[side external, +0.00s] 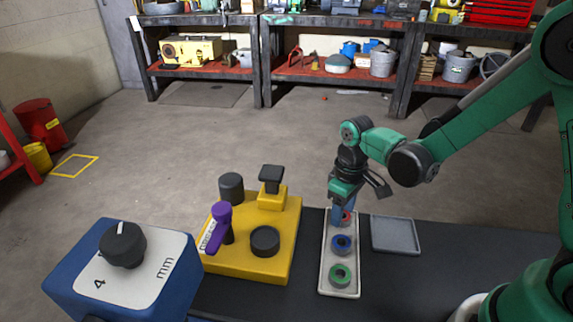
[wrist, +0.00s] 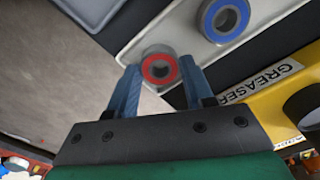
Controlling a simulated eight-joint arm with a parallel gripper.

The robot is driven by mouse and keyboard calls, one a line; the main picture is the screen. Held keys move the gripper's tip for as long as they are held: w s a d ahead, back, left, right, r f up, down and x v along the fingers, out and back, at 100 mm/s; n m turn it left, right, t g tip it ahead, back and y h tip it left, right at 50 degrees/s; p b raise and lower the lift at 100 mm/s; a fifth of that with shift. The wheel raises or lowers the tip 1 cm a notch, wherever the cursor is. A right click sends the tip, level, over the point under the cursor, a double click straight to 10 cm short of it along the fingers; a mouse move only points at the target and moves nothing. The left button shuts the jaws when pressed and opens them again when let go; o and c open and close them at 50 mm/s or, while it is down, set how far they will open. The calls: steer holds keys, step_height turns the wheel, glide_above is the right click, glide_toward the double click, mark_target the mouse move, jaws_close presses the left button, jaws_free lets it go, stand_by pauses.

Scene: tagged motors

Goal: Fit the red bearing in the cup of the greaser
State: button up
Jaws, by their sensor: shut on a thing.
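The red bearing (wrist: 160,69) is a grey ring with a red face. It lies at the far end of the long pale tray (side external: 327,262); in the side view the red bearing (side external: 346,217) is partly hidden by my gripper. My gripper (wrist: 158,82) is shut on the red bearing, with one blue finger on each side of it. In the side view my gripper (side external: 342,212) points down into the tray's far end. The yellow greaser (side external: 230,262) stands left of the tray, with a round black cup (side external: 265,241) on its near right part.
A blue bearing (side external: 342,244) and a green bearing (side external: 340,275) lie in the same tray. A grey square tray (side external: 395,234) is to the right. The greaser carries a purple-topped lever (side external: 221,213) and black posts. A blue dial box (side external: 125,270) stands at front left.

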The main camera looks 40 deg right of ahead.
mark_target(265, 239)
steer(key=shift+r, duration=1.2)
steer(key=a+r+n, duration=0.1)
steer(key=a, duration=0.1)
steer(key=w+a+r+n, duration=0.1)
steer(key=a, duration=0.2)
steer(key=w+a+r+n, duration=0.1)
steer(key=a, duration=0.2)
steer(key=shift+w+a+r, duration=0.15)
steer(key=shift+a+r, duration=0.1)
steer(key=shift+r, duration=0.15)
steer(key=a+r+n, duration=0.1)
steer(key=a, duration=0.1)
steer(key=a+r+n, duration=0.1)
steer(key=a, duration=0.2)
steer(key=a+r+n, duration=0.1)
steer(key=a, duration=0.1)
steer(key=shift+s+a+r, duration=0.15)
steer(key=shift+s+r, duration=0.1)
steer(key=shift+r, duration=0.1)
steer(key=shift+a+f, duration=0.1)
steer(key=shift+f, duration=1.7)
steer(key=shift+f, duration=0.8)
